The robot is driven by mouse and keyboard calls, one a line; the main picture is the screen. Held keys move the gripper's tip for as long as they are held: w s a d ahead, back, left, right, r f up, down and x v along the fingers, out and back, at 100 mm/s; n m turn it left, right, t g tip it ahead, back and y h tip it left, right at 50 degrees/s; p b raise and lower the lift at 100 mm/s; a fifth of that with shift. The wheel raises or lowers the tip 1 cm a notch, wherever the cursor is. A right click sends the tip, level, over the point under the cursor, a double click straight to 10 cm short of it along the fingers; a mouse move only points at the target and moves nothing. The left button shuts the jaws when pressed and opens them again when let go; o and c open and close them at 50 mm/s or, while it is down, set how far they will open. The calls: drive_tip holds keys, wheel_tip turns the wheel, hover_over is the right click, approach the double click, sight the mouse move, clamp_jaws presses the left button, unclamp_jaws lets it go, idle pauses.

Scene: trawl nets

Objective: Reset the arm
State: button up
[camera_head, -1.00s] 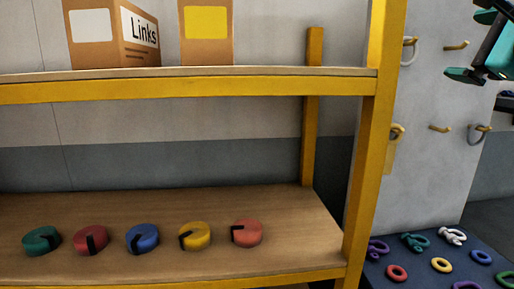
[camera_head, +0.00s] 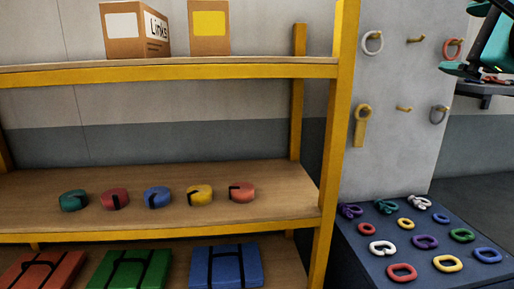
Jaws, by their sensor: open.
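My gripper (camera_head: 483,42), teal and black, shows at the top right edge of the head view, partly cut off by the frame. Its jaws are open and I see nothing held between them. It is raised, to the right of the grey hook panel (camera_head: 400,150), and appears in front of a dark wall shelf (camera_head: 486,88). The rest of my arm is out of view.
A yellow-framed shelf (camera_head: 180,72) fills the left, holding cardboard boxes (camera_head: 136,32), coloured round pucks (camera_head: 158,197) and strapped flat packs (camera_head: 225,265). Rings hang on the panel. A dark blue table (camera_head: 352,240) at lower right carries several coloured rings and links (camera_head: 425,242).

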drive_tip(key=s+a+f+n+g+y, duration=0.3)
drive_tip(key=a+f+n+g, duration=0.2)
drive_tip(key=a+f+n, duration=0.35)
drive_tip(key=s+a+f+n+g+y, duration=0.2)
drive_tip(key=a+f+n+g, duration=0.4)
drive_tip(key=a+f, duration=0.4)
drive_tip(key=s+a+f+n+g, duration=0.3)
drive_tip(key=s+f+n, duration=0.2)
drive_tip(key=s+n, duration=0.2)
drive_tip(key=s+a+f+n+g+h, duration=0.1)
drive_tip(key=s+a+f+n+g, duration=0.2)
drive_tip(key=s+f+n, duration=0.2)
drive_tip(key=s+n, duration=0.2)
drive_tip(key=s, duration=0.1)
drive_tip(key=shift+s+f+g, duration=0.2)
drive_tip(key=shift+f+g, duration=0.1)
drive_tip(key=shift+g, duration=0.1)
drive_tip(key=shift+n, duration=0.25)
